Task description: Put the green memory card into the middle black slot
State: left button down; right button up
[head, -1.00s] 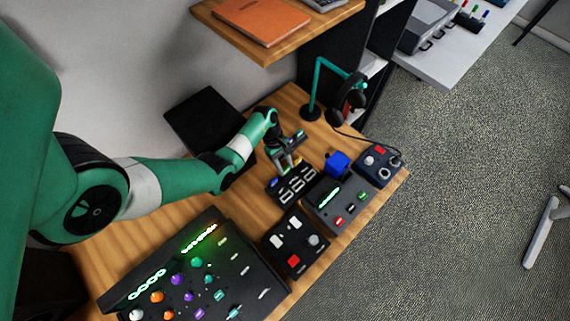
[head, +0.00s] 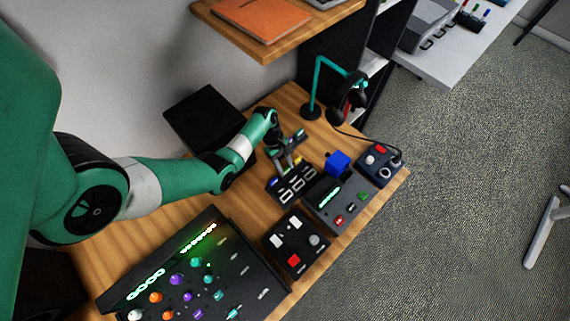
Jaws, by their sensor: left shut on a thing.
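A black box with several white-edged slots (head: 298,188) lies on the wooden desk. My left gripper (head: 293,166) is just above the box's back edge, pointing down. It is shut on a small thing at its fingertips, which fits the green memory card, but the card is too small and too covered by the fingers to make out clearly. I cannot tell whether the card touches a slot. A small blue-purple piece and a yellowish piece show near the fingertips. My right gripper is out of view.
A dark device with a lit green strip (head: 323,205) and a blue cube (head: 338,161) stand close right of the box. A button panel (head: 292,243) and a large knob console (head: 190,280) lie in front. A headphone stand (head: 317,85) is behind.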

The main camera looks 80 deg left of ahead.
pick_arm(q)
grip_release()
dwell(0.4)
jog(key=shift+r, duration=0.1)
notch_tip(320, 180, up, 7)
jog(key=p, duration=0.7)
dwell(0.5)
